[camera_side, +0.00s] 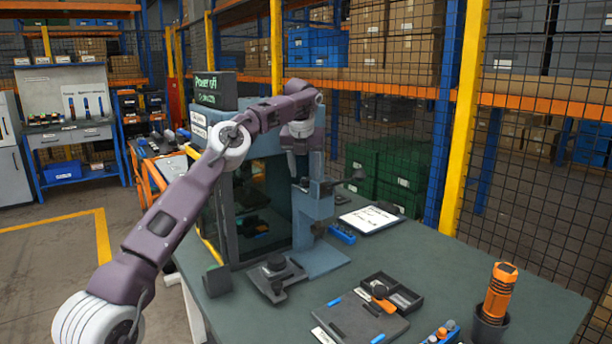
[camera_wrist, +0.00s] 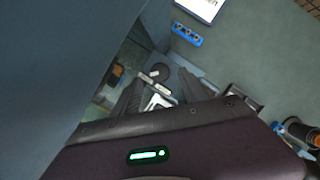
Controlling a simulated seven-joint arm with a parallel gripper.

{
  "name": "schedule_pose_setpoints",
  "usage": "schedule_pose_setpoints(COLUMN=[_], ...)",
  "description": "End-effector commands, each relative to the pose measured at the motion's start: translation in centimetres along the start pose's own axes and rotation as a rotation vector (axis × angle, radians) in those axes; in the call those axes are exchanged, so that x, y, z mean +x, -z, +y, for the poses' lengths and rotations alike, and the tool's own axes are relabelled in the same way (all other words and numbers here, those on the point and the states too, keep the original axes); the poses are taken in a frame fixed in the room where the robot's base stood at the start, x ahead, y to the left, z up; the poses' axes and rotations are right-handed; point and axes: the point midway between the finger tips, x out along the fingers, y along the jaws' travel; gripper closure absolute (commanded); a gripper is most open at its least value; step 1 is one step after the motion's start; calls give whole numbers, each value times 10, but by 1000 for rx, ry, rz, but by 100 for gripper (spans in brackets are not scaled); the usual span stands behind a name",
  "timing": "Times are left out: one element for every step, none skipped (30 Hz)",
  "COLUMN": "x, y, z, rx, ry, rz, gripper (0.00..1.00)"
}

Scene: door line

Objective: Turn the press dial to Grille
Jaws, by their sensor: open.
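A blue-grey press (camera_side: 318,205) stands on the green workbench, beside a dark, glass-fronted cabinet. I cannot tell which part is the press dial, and no Grille mark is readable. My gripper (camera_side: 293,172) is above the press, beside the cabinet's top right. In the wrist view my gripper (camera_wrist: 163,92) is open, with a dark round part (camera_wrist: 161,73) and a pale bar seen between its fingers; contact cannot be told.
A display (camera_side: 213,91) with green "Power off" text tops the cabinet. A white clipboard (camera_side: 371,219) and a blue block (camera_side: 342,234) lie right of the press. A dark tray (camera_side: 360,318) and an orange torch (camera_side: 499,290) in a cup stand nearer.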

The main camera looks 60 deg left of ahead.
Motion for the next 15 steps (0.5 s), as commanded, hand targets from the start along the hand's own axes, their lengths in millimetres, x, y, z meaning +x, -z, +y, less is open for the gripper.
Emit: schedule_pose_setpoints(x=[8, 12, 16, 19, 20, 22, 23, 23, 23, 23, 23, 23, 23, 23, 23], y=[0, 0, 0, 0, 0, 0, 0, 0, 0, 0, 0, 0, 0, 0, 0], z=[0, 0, 0, 0, 0, 0, 0, 0, 0, 0, 0, 0, 0, 0, 0], rx=[1, 0, -1, -1, -1, -1, -1, -1, 0, 0, 0, 0, 0, 0, 0], ry=[0, 0, 0, 0, 0, 0, 0, 1, 1, 1, 1, 1, 1, 1, 1], rz=[1, 0, -1, -1, -1, -1, -1, -2, -2, -2, -2, -2, -2, -2, -2], gripper=[48, 48, 48, 48, 48, 48, 48, 48, 48, 48, 48, 48, 48, 52, 60])
